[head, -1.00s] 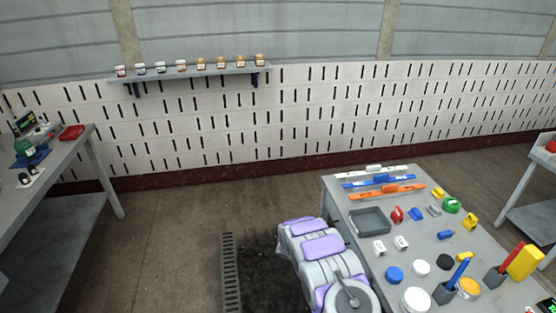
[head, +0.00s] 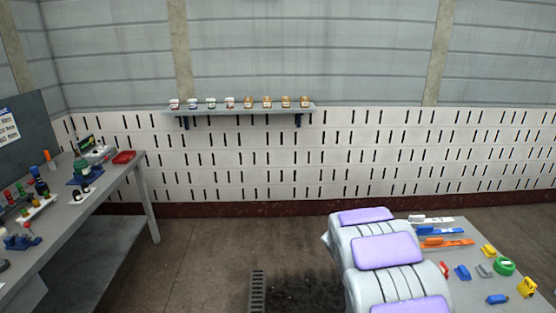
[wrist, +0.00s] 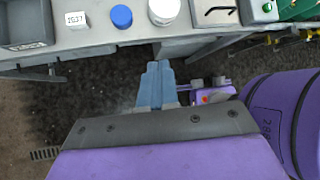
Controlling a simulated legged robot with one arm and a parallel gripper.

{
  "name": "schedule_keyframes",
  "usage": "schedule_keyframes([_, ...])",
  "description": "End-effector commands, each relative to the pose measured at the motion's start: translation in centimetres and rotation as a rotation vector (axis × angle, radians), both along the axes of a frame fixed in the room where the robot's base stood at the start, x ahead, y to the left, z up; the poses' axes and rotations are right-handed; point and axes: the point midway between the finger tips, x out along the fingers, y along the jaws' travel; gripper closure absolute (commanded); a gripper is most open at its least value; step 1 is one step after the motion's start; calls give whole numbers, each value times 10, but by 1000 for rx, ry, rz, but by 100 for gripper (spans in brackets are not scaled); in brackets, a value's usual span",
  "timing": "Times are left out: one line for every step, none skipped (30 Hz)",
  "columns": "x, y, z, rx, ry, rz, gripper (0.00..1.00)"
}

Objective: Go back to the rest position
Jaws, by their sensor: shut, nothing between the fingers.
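In the wrist view my gripper (wrist: 157,68) shows its two blue-grey fingers pressed together, with nothing between them. It hangs over dark floor, just off the edge of a grey worktable (wrist: 120,46). In the head view my grey and purple arm rises at the lower right, beside that table, and covers part of it. My gripper is not visible in the head view.
The worktable carries a blue brush (head: 440,231), an orange brush (head: 447,243) and a green tape roll (head: 505,267). A blue cap (wrist: 121,16) and a white lid (wrist: 164,11) lie near its edge. Another bench (head: 105,190) stands left. Floor (head: 200,265) between is open.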

Motion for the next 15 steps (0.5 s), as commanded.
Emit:
schedule_keyframes([-11, 6, 14, 5, -49, -63, 100])
schedule_keyframes([-18, 9, 21, 8, -74, -103, 100])
schedule_keyframes([-27, 13, 29, 15, -108, -159, 100])
schedule_keyframes([-35, 15, 34, 19, -131, -199, 100])
schedule_keyframes([-43, 18, 39, 24, -152, -241, 100])
schedule_keyframes([-53, 21, 47, 30, -185, -295, 100])
schedule_keyframes([-60, 24, 51, 35, -207, -336, 100])
schedule_keyframes([-67, 27, 56, 40, -230, -376, 100])
schedule_keyframes([-77, 32, 63, 47, -260, -431, 100])
schedule_keyframes([-85, 35, 67, 51, -279, -472, 100])
schedule_keyframes([-93, 38, 70, 57, -297, -514, 100])
schedule_keyframes([-103, 43, 76, 65, -325, -566, 100])
schedule_keyframes([-111, 47, 80, 72, -345, -608, 100])
schedule_keyframes([-118, 51, 83, 78, -363, -648, 100])
schedule_keyframes([-128, 57, 88, 87, -388, -703, 100])
